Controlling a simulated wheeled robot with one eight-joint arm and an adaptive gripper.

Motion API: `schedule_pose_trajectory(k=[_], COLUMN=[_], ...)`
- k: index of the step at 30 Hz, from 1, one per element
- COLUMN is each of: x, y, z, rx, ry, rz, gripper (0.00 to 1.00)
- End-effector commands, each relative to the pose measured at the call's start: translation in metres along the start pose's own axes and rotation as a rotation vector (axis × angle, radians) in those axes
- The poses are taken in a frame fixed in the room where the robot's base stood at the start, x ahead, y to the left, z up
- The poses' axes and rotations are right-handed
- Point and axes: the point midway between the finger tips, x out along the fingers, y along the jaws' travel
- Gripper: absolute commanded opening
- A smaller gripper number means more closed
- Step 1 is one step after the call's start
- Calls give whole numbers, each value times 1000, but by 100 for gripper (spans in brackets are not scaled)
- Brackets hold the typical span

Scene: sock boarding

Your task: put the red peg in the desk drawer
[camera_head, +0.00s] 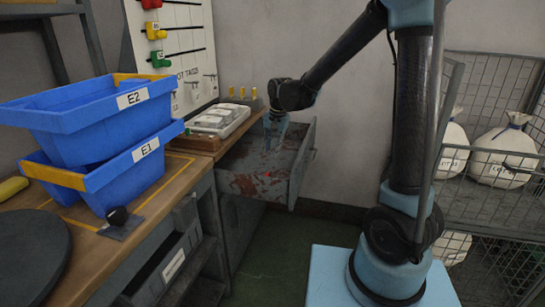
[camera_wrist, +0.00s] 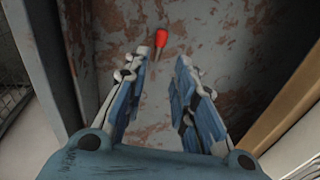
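The desk drawer (camera_head: 294,178) is pulled open, its inside grey with rust-red patches. My gripper (camera_head: 272,140) reaches down into it near its back. In the wrist view, my gripper (camera_wrist: 163,62) is open, with its two fingers apart and nothing held between them. The red peg (camera_wrist: 161,38) shows just beyond the fingertips, against the drawer's rusty inside, its red head up in the picture and a thin shaft below. It looks free of both fingers; I cannot tell whether it lies flat.
A tray of pale items (camera_head: 218,121) and several yellow pegs (camera_head: 242,94) are beside the drawer. A board with coloured tags (camera_head: 172,45) stands behind. Blue bins (camera_head: 100,125) sit on the bench at left. A wire cage with white sacks (camera_head: 505,150) is at right.

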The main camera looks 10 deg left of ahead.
Motion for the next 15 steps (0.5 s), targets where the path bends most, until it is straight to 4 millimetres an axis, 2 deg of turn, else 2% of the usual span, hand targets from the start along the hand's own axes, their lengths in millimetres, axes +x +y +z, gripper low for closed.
schedule_pose_trajectory(k=[10, 13, 15], x=[-10, -18, -27], y=[3, 17, 34], z=[0, -2, -4], rx=[0, -3, -7], ry=[1, 6, 11], rz=[0, 2, 3], gripper=[25, 25, 25])
